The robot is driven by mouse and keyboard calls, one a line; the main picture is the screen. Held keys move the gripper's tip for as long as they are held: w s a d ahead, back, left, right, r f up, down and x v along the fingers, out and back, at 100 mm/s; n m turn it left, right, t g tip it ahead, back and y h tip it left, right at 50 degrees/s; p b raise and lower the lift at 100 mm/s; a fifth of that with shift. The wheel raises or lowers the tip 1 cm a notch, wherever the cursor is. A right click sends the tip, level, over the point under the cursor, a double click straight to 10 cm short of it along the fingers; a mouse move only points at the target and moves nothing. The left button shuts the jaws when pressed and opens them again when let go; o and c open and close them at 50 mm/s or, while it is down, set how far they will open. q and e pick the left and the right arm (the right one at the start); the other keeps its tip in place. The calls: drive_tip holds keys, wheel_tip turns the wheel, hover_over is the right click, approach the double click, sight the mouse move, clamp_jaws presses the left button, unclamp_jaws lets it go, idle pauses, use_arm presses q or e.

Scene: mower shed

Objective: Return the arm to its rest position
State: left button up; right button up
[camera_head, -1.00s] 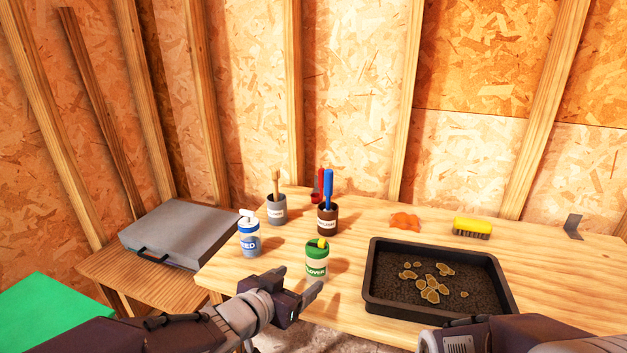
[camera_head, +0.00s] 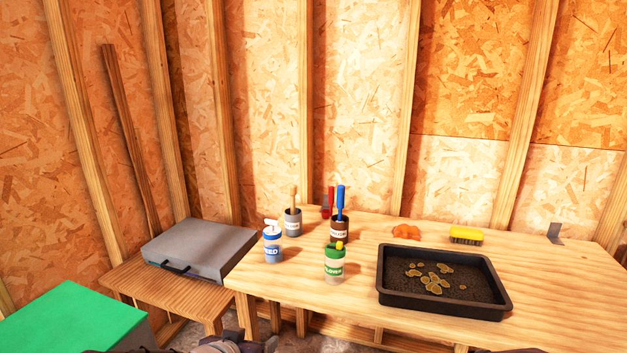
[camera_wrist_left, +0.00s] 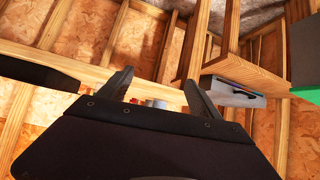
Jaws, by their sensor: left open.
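My left gripper (camera_wrist_left: 156,82) is open in the left wrist view, with its two dark fingers apart and nothing between them. In the head view only a small part of my left arm shows at the bottom edge, in front of the workbench (camera_head: 340,305). My right gripper is out of view; only a dark sliver shows at the bottom right.
On the bench stand a seed bottle (camera_head: 273,249), a green-lidded shaker (camera_head: 334,266), a grey cup (camera_head: 292,224), a brown cup (camera_head: 339,231), a black tray (camera_head: 440,305) and a yellow brush (camera_head: 466,234). A grey case (camera_head: 205,247) and green box (camera_head: 75,320) are left.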

use_arm(q)
drive_tip(key=s+a+f+n+g+y, duration=0.1)
drive_tip(key=s+a+f+g, duration=0.1)
drive_tip(key=s+f+g, duration=0.45)
drive_tip(key=s+a+f+n+g+y, duration=0.1)
drive_tip(key=s+a+f+g, duration=0.2)
drive_tip(key=s, duration=0.7)
wheel_tip(320, 180, up, 21)
drive_tip(key=p, duration=2.2)
drive_tip(key=shift+d, duration=0.25)
